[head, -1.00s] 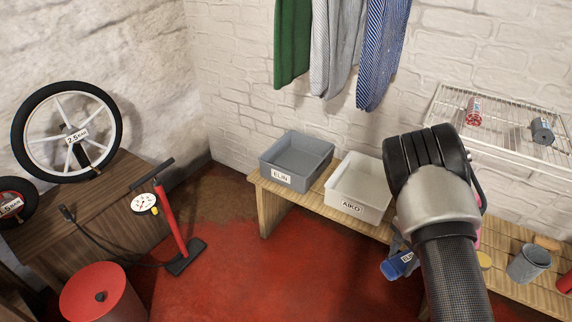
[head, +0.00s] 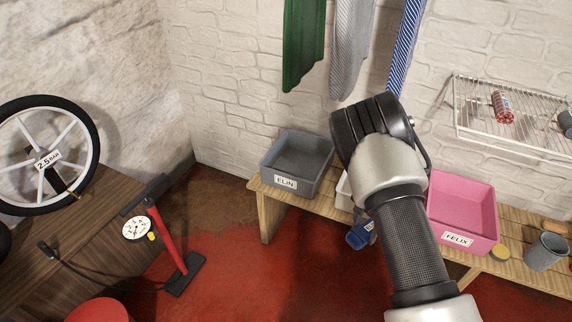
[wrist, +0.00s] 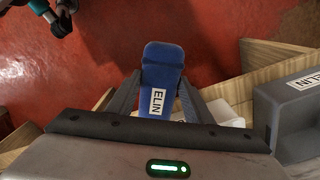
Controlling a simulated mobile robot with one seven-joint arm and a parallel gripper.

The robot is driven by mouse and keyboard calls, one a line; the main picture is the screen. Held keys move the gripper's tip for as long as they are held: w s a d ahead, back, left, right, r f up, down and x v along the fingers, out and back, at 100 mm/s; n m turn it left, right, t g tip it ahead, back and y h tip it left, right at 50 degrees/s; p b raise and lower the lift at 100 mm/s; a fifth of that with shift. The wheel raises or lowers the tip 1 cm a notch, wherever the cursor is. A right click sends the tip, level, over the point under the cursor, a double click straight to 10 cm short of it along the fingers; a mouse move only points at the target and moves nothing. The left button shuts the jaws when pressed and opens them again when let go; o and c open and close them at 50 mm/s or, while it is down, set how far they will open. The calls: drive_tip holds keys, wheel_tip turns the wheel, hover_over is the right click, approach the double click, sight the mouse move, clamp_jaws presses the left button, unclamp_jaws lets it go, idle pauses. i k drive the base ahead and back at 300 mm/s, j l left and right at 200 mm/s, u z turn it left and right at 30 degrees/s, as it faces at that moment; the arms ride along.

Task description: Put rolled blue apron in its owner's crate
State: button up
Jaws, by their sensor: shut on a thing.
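The rolled blue apron (wrist: 163,72) carries a label reading ELIN and sits between the two fingers of my gripper (wrist: 158,98) in the wrist view. My gripper is shut on it. In the head view the blue roll (head: 360,235) shows just left of my arm, in front of the bench edge. The grey crate labelled ELIN (head: 286,182) stands on the left end of the bench and looks empty. It also shows at the right of the wrist view (wrist: 292,120). The pink crate labelled FELIX (head: 462,238) stands right of my arm. A white crate (head: 343,192) is mostly hidden behind my arm.
The wooden bench (head: 266,209) runs along the brick wall. A wire shelf (head: 470,125) with cans is at the upper right. A grey cup (head: 546,251) stands on the bench's right. A red floor pump (head: 172,243) stands on the floor at left. Cloths (head: 303,45) hang above.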

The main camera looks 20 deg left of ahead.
sight(299, 169)
drive_tip(key=i+j, duration=0.1)
drive_tip(key=j, duration=0.2)
drive_tip(key=i+j+u, duration=0.1)
drive_tip(key=j, duration=0.25)
drive_tip(key=i+j, duration=0.15)
drive_tip(key=j, duration=0.15)
drive_tip(key=i+j+u, duration=0.15)
drive_tip(key=i+j, duration=0.35)
drive_tip(key=i+l, duration=0.15)
drive_tip(key=i, duration=0.15)
